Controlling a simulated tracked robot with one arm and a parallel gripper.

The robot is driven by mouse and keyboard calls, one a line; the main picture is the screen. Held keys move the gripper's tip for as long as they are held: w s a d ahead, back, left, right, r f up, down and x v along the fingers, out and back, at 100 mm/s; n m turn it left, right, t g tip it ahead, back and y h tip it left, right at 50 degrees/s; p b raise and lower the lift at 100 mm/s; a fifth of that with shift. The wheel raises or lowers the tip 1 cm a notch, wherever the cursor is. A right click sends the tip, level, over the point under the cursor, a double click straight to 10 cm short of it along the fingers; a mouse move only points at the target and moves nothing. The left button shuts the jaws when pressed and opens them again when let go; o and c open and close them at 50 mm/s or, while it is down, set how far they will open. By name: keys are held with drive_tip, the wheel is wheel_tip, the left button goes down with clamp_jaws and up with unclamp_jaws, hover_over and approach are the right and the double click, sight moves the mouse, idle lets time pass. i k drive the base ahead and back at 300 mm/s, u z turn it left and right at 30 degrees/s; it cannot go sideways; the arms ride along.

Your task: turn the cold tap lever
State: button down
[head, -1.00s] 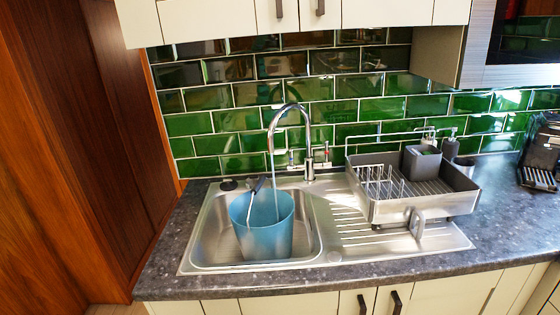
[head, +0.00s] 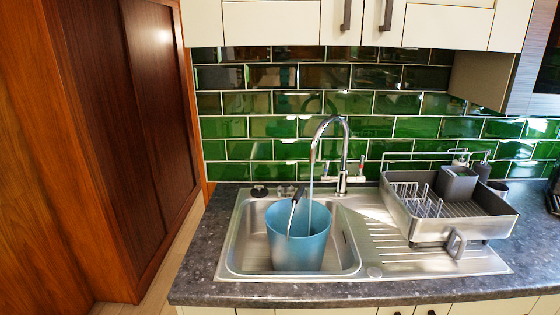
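The chrome tap (head: 343,160) stands behind the sink, with a tall curved spout. A small lever (head: 325,171) sits on its left side and another lever (head: 361,170) with a reddish mark on its right. I cannot read any cold marking on the left one. A thin bluish stream, which looks like water, runs from the spout into a blue bucket (head: 297,240) in the sink basin (head: 244,240). A dark and pale handle-like thing leans at the bucket's rim. My gripper is not in view.
A grey dish rack (head: 470,229) with a grey caddy (head: 457,184) stands on the drainer at the right. Cream cupboards (head: 270,22) hang above, and a wooden wall (head: 130,130) is at the left. The dark worktop's front strip (head: 330,290) is clear.

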sight(324, 177)
drive_tip(key=u, duration=0.1)
drive_tip(key=i, duration=1)
drive_tip(key=z, duration=0.05)
